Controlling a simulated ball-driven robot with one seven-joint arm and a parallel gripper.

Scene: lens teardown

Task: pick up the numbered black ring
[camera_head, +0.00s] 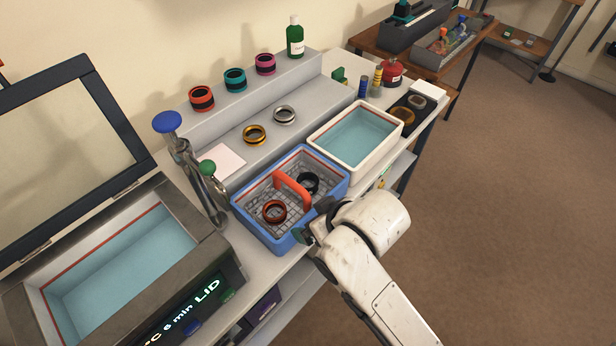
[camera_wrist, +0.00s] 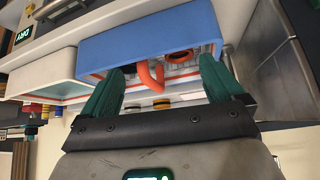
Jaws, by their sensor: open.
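A black ring (camera_head: 308,183) lies in the right part of the wire basket inside the blue tub (camera_head: 250,223). Any number on it is too small to read. An orange-red ring (camera_head: 274,211) lies in the same basket, left of the red handle (camera_head: 292,191). My gripper (camera_head: 312,222) is at the tub's near right edge, apart from the black ring and empty. In the wrist view its green fingers (camera_wrist: 161,78) are spread wide, with the blue tub (camera_wrist: 150,42), red handle (camera_wrist: 150,77) and orange-red ring (camera_wrist: 180,56) beyond.
A white tub of liquid (camera_head: 314,138) stands right of the blue tub. A tap with a blue knob (camera_head: 167,122) and an open-lidded bath (camera_head: 122,265) stand left. Gold (camera_head: 255,135) and silver (camera_head: 284,115) rings sit on the step behind. Open floor lies right.

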